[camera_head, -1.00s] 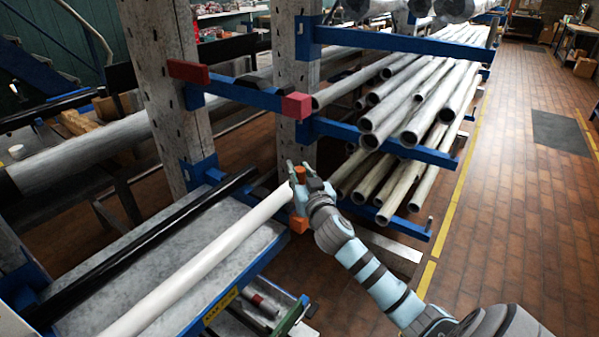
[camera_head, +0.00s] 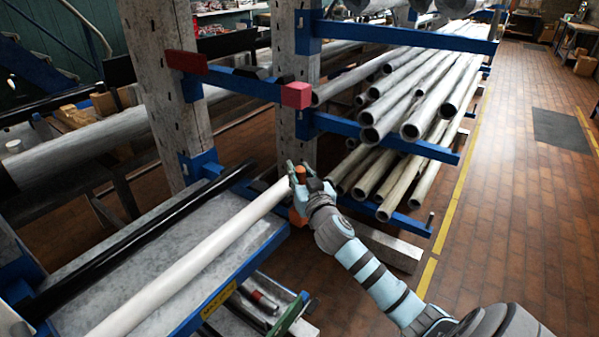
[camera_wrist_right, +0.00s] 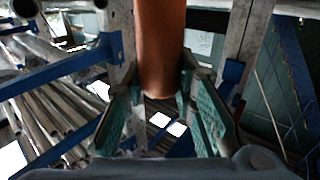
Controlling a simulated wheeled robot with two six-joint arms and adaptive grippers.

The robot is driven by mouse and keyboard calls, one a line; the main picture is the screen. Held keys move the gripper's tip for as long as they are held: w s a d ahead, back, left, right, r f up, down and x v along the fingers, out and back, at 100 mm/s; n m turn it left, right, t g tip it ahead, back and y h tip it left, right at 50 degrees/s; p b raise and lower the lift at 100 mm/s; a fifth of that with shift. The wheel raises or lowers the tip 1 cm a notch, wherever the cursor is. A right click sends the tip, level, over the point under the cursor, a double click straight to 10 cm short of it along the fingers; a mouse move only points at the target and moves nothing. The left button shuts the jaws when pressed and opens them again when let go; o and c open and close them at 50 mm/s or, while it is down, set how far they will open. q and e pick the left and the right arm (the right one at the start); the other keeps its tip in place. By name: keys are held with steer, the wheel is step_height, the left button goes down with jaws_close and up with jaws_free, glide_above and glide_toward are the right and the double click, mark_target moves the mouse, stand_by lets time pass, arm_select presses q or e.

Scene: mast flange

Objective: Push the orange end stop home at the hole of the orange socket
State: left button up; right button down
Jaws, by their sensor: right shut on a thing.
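The orange end stop (camera_head: 301,173) is held in my right gripper (camera_head: 300,182), at the far end of the white tube. In the right wrist view the end stop (camera_wrist_right: 160,45) is a smooth orange cylinder between the two greenish finger pads. I cannot tell whether the end stop's lower end touches the socket. My left gripper is not in view.
A white tube (camera_head: 190,265) and a black bar (camera_head: 125,245) lie on the grey shelf (camera_head: 225,238) at left. A red block (camera_head: 297,95) caps a blue arm above my gripper. Grey pipes (camera_head: 415,95) fill the rack behind. The brick floor (camera_head: 500,235) at right is clear.

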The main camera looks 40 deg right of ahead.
steer(key=shift+f+b, duration=0.75)
steer(key=shift+f, duration=0.15)
steer(key=c, duration=1.2)
jaws_free()
steer(key=shift+c, duration=0.2)
steer(key=v, duration=1.2)
